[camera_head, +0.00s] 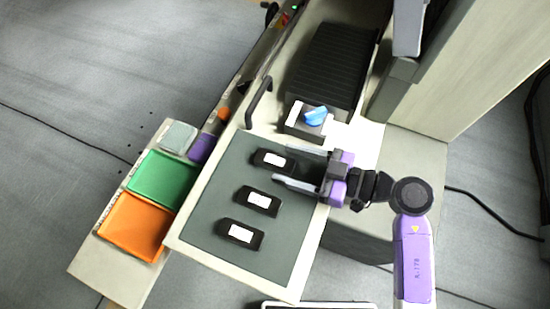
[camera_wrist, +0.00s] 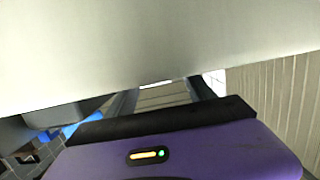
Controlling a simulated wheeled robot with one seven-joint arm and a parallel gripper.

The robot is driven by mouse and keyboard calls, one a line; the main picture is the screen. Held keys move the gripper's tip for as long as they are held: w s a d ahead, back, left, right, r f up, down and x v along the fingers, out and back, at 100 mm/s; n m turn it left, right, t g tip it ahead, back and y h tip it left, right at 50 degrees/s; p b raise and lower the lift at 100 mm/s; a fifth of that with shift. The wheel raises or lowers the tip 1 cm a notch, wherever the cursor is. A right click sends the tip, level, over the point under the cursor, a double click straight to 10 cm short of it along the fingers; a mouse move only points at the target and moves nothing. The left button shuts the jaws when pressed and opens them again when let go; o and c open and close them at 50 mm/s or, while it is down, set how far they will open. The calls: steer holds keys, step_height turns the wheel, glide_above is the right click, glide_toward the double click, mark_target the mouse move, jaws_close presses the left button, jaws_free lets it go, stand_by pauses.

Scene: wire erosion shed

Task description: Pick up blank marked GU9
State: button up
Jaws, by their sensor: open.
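Three dark blanks with white labels lie in a row on a grey-green mat (camera_head: 205,215): the far blank (camera_head: 272,160), the middle blank (camera_head: 259,201) and the near blank (camera_head: 241,234). The labels are too small to read, so I cannot tell which is GU9. My gripper (camera_head: 281,164) is open, its two fingers pointing left over the mat. In the head view the far blank appears at the fingertips, partly between them; I cannot tell the height gap.
A green tray (camera_head: 163,179) and an orange tray (camera_head: 134,227) sit on a side shelf at left. A block with a blue knob (camera_head: 316,115) stands just beyond the mat, before a black ribbed cover (camera_head: 333,62). A dark handle (camera_head: 259,101) rises at the mat's far left.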

mark_target(275, 162)
steer(key=shift+x, duration=1.2)
jaws_close()
steer(key=shift+r, duration=0.1)
